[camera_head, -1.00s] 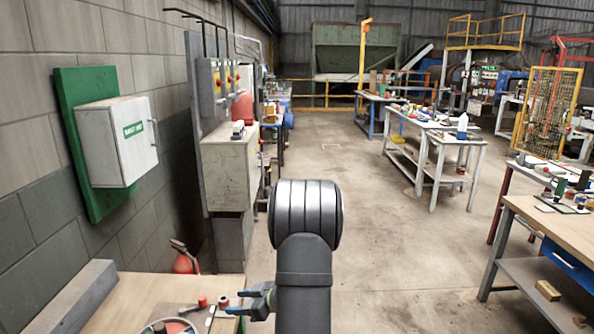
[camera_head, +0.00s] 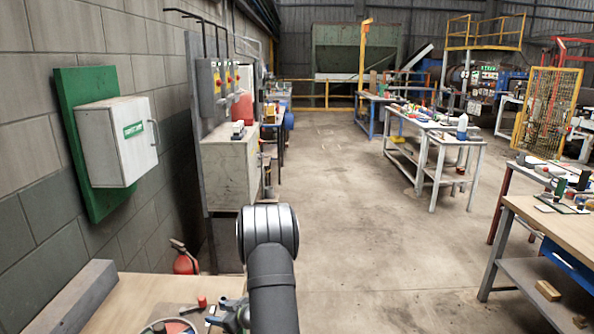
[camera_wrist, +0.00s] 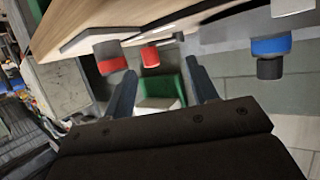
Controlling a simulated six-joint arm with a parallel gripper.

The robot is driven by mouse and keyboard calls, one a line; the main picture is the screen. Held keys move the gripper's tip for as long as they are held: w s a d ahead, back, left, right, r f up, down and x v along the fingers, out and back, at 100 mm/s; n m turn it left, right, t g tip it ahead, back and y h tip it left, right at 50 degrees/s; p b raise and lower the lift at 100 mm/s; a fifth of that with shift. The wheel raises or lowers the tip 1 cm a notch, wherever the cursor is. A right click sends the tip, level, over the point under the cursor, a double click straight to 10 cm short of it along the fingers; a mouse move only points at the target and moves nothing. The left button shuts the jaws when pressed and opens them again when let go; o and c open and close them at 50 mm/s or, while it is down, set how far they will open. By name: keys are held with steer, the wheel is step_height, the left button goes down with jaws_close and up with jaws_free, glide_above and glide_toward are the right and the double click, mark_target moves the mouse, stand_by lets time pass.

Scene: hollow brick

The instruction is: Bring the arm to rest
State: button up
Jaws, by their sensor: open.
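My gripper (camera_head: 226,316) is low in the head view, partly hidden by my own arm, at the right end of the wooden workbench (camera_head: 150,296). In the wrist view, my gripper (camera_wrist: 160,80) shows two dark fingers spread apart with nothing between them. Beyond the gap, the green panel (camera_wrist: 171,79) and the white cabinet show at a distance.
A grey block (camera_head: 75,300) lies at the bench's left. A blue-and-black item (camera_wrist: 270,55) shows in the wrist view. The floor right of my arm is clear.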

steer(key=shift+f, duration=0.8)
steer(key=shift+r, duration=0.1)
steer(key=shift+r, duration=0.3)
steer(key=shift+d+r, duration=0.1)
steer(key=shift+r, duration=0.85)
steer(key=s+d+r, duration=0.2)
steer(key=d+r, duration=0.4)
steer(key=d, duration=0.4)
steer(key=shift+s+a+r+n+g+y, duration=0.6)
steer(key=shift+s+a+r+n+g, duration=0.4)
steer(key=shift+s+a+r, duration=0.2)
